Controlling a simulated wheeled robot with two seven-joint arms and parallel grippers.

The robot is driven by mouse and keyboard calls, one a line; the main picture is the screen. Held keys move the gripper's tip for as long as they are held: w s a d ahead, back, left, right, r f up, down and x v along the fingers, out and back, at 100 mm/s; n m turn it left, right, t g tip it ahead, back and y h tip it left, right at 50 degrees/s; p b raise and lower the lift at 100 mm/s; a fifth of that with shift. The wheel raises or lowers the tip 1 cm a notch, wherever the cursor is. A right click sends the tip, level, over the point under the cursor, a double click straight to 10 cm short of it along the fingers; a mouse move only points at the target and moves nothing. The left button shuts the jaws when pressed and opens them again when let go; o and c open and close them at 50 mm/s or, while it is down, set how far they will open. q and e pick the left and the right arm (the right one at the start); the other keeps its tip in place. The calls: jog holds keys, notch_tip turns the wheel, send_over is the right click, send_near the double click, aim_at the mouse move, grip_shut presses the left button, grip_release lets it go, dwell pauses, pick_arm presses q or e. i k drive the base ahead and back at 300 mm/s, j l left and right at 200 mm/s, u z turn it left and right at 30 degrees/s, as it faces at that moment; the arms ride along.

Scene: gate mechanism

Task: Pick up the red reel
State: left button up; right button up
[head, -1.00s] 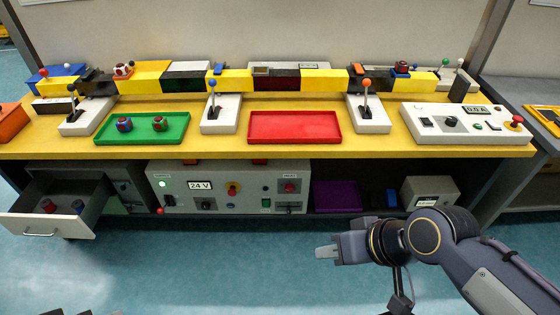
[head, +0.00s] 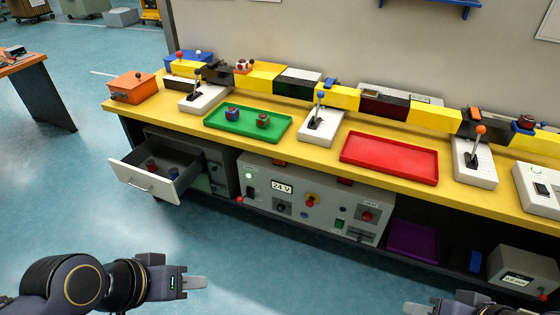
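Several small reels are in view and I cannot tell which is the red reel. The green tray (head: 218,125) holds a blue-sided reel (head: 232,114) and a reddish reel (head: 263,120). A red-and-white reel (head: 242,66) sits on the back rail. The open drawer (head: 150,183) holds a reddish reel (head: 151,164) and a bluish one (head: 171,173). My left gripper (head: 194,283) is low in front of the bench, apart from every reel; its fingers show edge-on. My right gripper (head: 418,309) is cut by the bottom edge, also away from the reels.
The yellow bench (head: 315,153) carries an empty red tray (head: 390,158), a blue-knobbed lever (head: 320,118), an orange-knobbed lever (head: 478,150) and an orange box (head: 133,87). The drawer juts out below the bench. A 24 V panel (head: 300,205) is underneath. The blue-green floor is clear in front.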

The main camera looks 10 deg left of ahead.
aim_at(149, 164)
jog(key=u, duration=1.35)
jog(key=i+j, duration=0.35)
jog(key=i, duration=0.25)
jog(key=i+j+z, duration=0.1)
jog(key=i+j, duration=0.2)
jog(key=i, duration=0.35)
jog(key=i+j, duration=0.4)
jog(key=i, duration=0.2)
jog(key=i+j, duration=0.35)
jog(key=i, duration=0.25)
jog(key=i+j+z, duration=0.1)
jog(key=i+j, duration=0.3)
jog(key=i, duration=0.2)
